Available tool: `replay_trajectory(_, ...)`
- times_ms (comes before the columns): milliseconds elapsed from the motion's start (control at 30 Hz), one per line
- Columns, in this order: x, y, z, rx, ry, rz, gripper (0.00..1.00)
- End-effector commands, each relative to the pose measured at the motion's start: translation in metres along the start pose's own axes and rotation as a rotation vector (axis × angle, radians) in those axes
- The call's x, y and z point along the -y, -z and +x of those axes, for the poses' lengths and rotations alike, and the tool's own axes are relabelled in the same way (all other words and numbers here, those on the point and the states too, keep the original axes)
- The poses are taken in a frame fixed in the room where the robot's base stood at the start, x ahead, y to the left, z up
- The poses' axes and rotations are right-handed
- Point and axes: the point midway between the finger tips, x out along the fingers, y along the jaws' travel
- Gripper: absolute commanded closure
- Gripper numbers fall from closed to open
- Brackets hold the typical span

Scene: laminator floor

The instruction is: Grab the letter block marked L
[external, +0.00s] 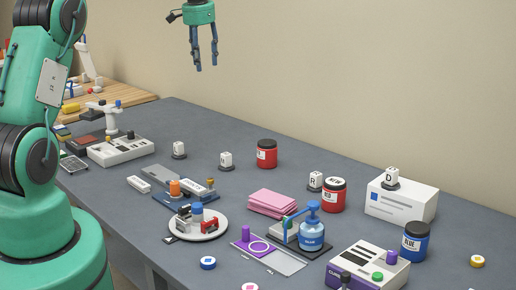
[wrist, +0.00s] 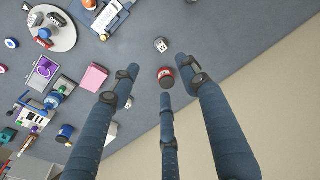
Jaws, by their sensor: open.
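Several small white letter blocks stand on dark round bases. One block (external: 178,149) is at the back left of the table, and another block (external: 227,160) is left of a red jar (external: 266,153). The letters on these two are too small to read, so I cannot tell which is L. A block marked R (external: 315,180) and a block marked D (external: 390,177) are farther right. My gripper (external: 205,68) is open and empty, high above the table's back edge. In the wrist view its spread fingers (wrist: 160,85) surround the red jar in the picture, with a white block (wrist: 160,45) just above it.
A second red jar (external: 333,195) stands beside the R block. The D block is on a white box (external: 402,203). Pink sheets (external: 272,203), a blue pump bottle (external: 312,232), a blue jar (external: 415,242) and a round white tray (external: 218,234) crowd the middle and front. The back left is fairly clear.

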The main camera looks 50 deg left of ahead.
Motion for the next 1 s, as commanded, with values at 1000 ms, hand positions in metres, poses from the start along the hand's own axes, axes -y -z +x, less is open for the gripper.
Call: replay_trajectory(1000, 0.184, 0.003, 0.230, 0.127, -0.057, -0.009, 0.55)
